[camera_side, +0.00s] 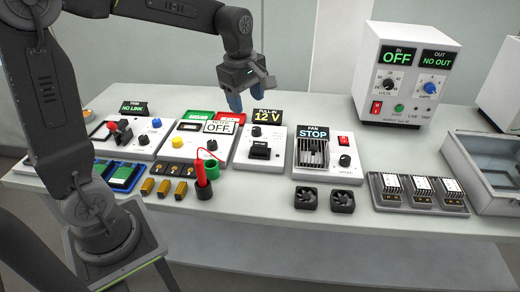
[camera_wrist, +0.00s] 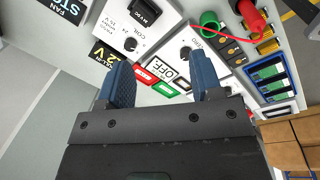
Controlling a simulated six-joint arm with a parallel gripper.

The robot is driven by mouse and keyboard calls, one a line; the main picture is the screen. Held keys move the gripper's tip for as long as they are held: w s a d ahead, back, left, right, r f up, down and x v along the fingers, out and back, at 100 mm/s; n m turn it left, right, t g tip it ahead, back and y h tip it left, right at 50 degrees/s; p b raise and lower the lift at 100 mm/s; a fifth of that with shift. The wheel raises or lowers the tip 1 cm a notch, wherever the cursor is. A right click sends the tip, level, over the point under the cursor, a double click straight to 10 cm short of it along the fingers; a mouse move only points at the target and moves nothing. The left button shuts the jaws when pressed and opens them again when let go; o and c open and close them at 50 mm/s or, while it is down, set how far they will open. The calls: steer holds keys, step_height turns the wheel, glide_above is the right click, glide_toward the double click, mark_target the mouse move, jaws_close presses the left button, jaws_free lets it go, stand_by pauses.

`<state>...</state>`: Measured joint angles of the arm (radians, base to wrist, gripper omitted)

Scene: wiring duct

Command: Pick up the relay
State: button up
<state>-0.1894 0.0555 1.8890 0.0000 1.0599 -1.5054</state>
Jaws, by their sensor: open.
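The relay appears to be the small black block (camera_side: 260,150) seated on the white unit (camera_side: 248,165) with the yellow "12 V" display (camera_side: 267,116). In the wrist view the black block (camera_wrist: 145,13) has white lettering and sits at the top edge of the picture. My gripper (camera_side: 247,96) is open and empty, above and behind that unit in the side view. Its two blue fingers also show in the wrist view (camera_wrist: 163,72), well apart with nothing between them. The block lies beyond the fingertips, apart from them.
To the right are a fan unit (camera_side: 327,155), two loose fans (camera_side: 342,200), a tray of modules (camera_side: 418,205) and a power supply (camera_side: 405,75).

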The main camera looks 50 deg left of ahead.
steer(key=w+a+f+n+g, duration=0.2)
steer(key=w+a+f+n, duration=0.25)
steer(key=w+n, duration=0.2)
steer(key=n, duration=0.1)
glide_toward(260, 144)
steer(key=f, duration=0.3)
steer(key=s+a+f, duration=0.1)
steer(key=f, duration=0.1)
steer(key=shift+a+f, duration=0.1)
steer(key=shift+f, duration=0.05)
steer(key=f, duration=0.2)
steer(key=d+f, duration=0.1)
steer(key=f, duration=0.1)
steer(key=shift+w, duration=0.3)
steer(key=shift+f, duration=0.6)
steer(key=shift+c, duration=0.3)
steer(key=c, duration=1)
